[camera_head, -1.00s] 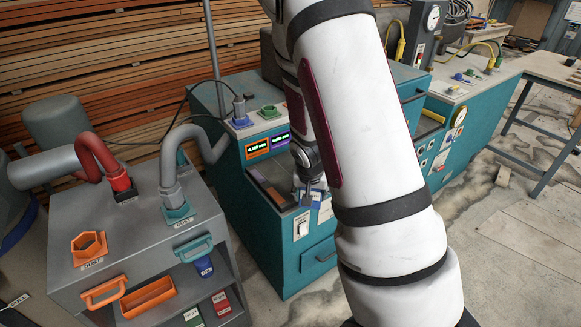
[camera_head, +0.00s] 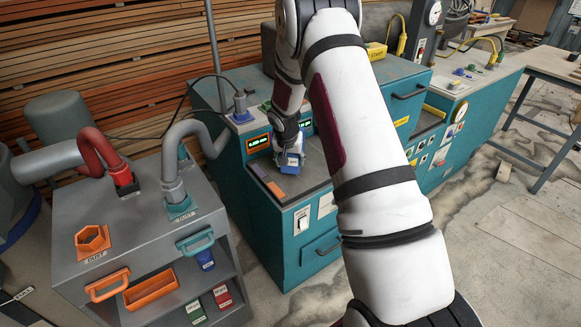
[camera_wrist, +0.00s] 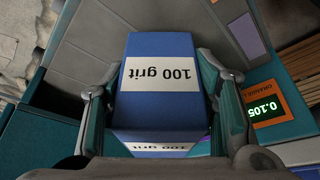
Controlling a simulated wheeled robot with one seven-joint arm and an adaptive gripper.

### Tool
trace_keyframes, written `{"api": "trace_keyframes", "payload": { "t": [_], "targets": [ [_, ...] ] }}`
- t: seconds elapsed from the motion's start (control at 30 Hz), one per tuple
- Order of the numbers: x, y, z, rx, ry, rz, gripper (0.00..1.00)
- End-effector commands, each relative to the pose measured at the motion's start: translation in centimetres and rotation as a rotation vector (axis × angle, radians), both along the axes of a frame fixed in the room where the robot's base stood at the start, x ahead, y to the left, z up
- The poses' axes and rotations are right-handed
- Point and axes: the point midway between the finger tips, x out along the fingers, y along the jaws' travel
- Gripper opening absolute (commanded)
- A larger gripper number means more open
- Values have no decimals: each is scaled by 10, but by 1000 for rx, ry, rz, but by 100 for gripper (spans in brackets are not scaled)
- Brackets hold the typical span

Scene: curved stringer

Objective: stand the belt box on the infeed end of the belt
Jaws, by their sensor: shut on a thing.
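The belt box (camera_head: 290,158) is blue with a white "100 grit" label. It is in my gripper (camera_head: 288,146) over the dark top of the teal machine (camera_head: 318,182). In the wrist view the box (camera_wrist: 158,108) sits between my two fingers (camera_wrist: 162,100), one on each side, with a second white label at its lower edge. I cannot tell whether the box's underside touches the surface. My arm hides part of the machine top to the right.
Orange and purple strips (camera_head: 268,182) lie at the machine top's left edge. An orange-framed display (camera_head: 258,143) is behind them; it reads 0.105 in the wrist view (camera_wrist: 264,110). A grey cabinet with hoses (camera_head: 150,225) stands at left.

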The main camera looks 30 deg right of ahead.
Motion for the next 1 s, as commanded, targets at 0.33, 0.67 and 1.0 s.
{"api": "trace_keyframes", "payload": {
  "t": [0.33,0.67,1.0],
  "targets": [
    [-2,1,-29,1,4,0,12],
    [-3,1,-32,2,7,1,64],
    [-3,1,-32,2,7,0,73]
  ]
}}
